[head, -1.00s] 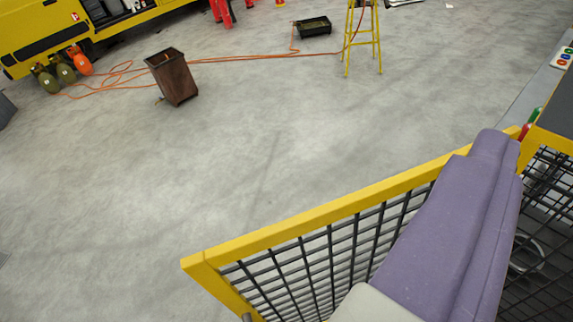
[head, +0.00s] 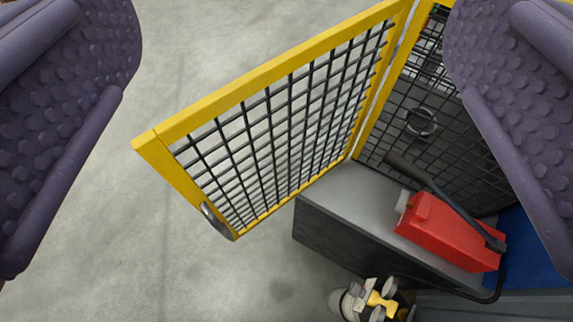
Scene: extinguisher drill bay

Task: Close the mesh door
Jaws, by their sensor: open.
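The mesh door (head: 270,85) has a yellow frame and black wire mesh. It stands swung open, hinged at the yellow post on its right, with its free edge toward the left. A grey handle (head: 216,219) sits low on that free edge. My gripper (head: 290,130) is open, with one purple dimpled finger at the left of the view and the other at the right. Nothing is between the fingers up close; the door shows in the gap beyond them. The fingertips appear apart from the door.
Right of the door is a mesh-walled cage with a grey ledge (head: 348,190). A red container (head: 448,231) with a black lever and hose rests there, near a blue surface (head: 522,240). A white and yellow object (head: 372,300) is at the bottom. Bare floor (head: 190,60) lies left.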

